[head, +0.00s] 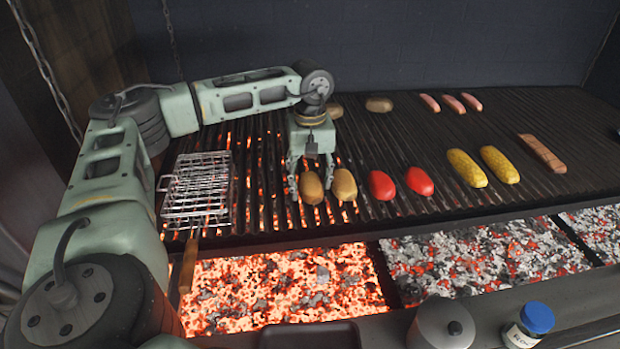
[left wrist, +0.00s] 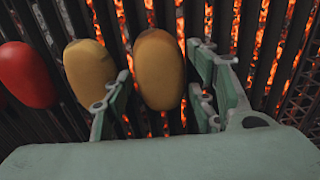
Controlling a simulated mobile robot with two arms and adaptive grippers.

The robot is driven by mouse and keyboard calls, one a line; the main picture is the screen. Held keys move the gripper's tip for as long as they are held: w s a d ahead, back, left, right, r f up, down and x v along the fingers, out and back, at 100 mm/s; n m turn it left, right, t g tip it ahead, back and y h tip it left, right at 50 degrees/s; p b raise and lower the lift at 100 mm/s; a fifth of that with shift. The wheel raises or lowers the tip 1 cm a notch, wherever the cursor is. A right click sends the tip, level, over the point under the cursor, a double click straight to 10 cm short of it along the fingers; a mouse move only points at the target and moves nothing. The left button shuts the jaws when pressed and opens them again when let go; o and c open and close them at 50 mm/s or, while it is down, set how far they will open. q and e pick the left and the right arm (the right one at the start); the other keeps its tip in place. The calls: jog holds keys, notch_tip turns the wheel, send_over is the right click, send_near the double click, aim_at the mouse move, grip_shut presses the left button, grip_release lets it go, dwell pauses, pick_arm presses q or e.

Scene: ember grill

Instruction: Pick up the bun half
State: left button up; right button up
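Two tan bun halves lie side by side on the grill grate. The left one (head: 311,188) shows in the left wrist view (left wrist: 160,68) between the fingers of my left gripper (left wrist: 160,88). The other bun half (head: 344,185) is just outside one finger, and it also shows in the left wrist view (left wrist: 90,75). My left gripper (head: 311,187) points down over the left bun half with its fingers open on either side. A gap shows between the bun half and the fingers. My right gripper is not in view.
Red peppers (head: 382,185) and yellow corn pieces (head: 466,168) lie to the right. A wire grill basket (head: 197,187) stands close on the left. Glowing coals (head: 280,293) lie in front. A metal pot (head: 440,325) and a blue-capped jar (head: 530,325) stand at the front right.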

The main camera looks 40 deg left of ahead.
pick_arm(q)
jog(key=c, duration=0.6)
